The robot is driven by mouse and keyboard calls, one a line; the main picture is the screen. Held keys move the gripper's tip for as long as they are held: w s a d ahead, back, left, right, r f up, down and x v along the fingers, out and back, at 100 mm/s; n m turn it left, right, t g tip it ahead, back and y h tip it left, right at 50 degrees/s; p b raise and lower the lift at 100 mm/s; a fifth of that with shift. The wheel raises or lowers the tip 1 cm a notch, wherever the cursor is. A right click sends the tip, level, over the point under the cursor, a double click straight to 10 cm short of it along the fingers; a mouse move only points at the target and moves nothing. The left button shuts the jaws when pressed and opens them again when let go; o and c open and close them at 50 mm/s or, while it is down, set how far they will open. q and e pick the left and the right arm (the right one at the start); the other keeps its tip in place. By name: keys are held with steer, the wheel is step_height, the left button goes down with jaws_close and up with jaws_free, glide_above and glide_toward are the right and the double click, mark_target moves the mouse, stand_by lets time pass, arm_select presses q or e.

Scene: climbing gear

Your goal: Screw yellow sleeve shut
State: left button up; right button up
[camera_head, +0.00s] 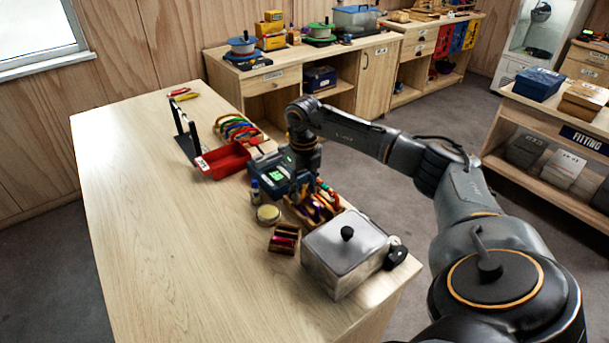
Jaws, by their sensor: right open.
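My right gripper (307,188) points down over a wooden rack (297,213) that holds several small colored carabiners (320,206). The carabiners show orange, purple, red and green. The gripper is open. Its fingers hide part of the rack, and I cannot tell whether they touch a carabiner. The yellow sleeve is too small to make out from here. My left gripper is not in view.
A metal box with a knobbed lid (345,240) stands right of the rack. A small wooden block (284,238), a round tin (268,214), a dark device with a green screen (272,171) and a red bin (222,160) are close by. The table's left half is clear.

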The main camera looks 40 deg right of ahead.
steer(key=shift+w+a+p, duration=0.15)
steer(key=shift+a+p, duration=0.25)
steer(key=shift+a, duration=1.15)
steer(key=shift+f, duration=0.2)
steer(key=shift+f+b, duration=1)
steer(key=shift+f, duration=0.25)
steer(key=shift+d, duration=0.15)
steer(key=shift+s+d+b, duration=0.2)
steer(key=shift+d+b, duration=0.1)
steer(key=shift+d, duration=1.2)
